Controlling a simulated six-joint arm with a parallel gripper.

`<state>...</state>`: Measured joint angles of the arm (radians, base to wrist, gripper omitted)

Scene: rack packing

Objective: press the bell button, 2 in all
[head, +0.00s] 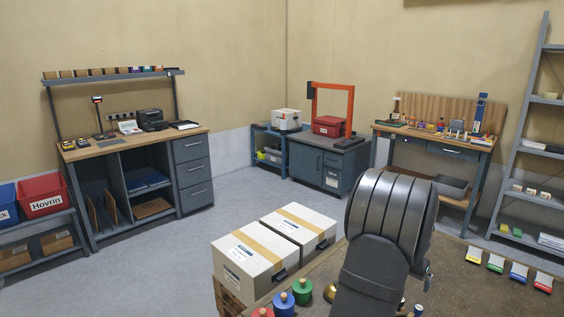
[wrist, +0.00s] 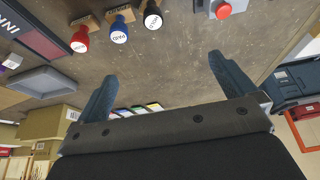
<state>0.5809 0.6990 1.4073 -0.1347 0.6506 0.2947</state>
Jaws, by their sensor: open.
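A red round button (wrist: 223,9) on a light grey housing shows at the top edge of the wrist view, partly cut off. I cannot tell for sure that it is the bell button. A brass-coloured rounded thing (head: 329,292) shows partly in the head view, beside my dark arm, which hides the rest of it. My gripper (wrist: 163,70) is open and empty in the wrist view, its two blue-grey fingers wide apart over the brown worktop. The red button lies beyond the right fingertip, with no visible contact. In the head view my arm hides most of the gripper.
Red (wrist: 80,40), blue (wrist: 119,32) and black (wrist: 152,18) stamps stand at the wrist view's upper left, near a grey tray (wrist: 42,81). Green (head: 302,289) and blue (head: 283,302) knobbed pieces stand at the worktop's near edge. The worktop between the fingers is clear.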

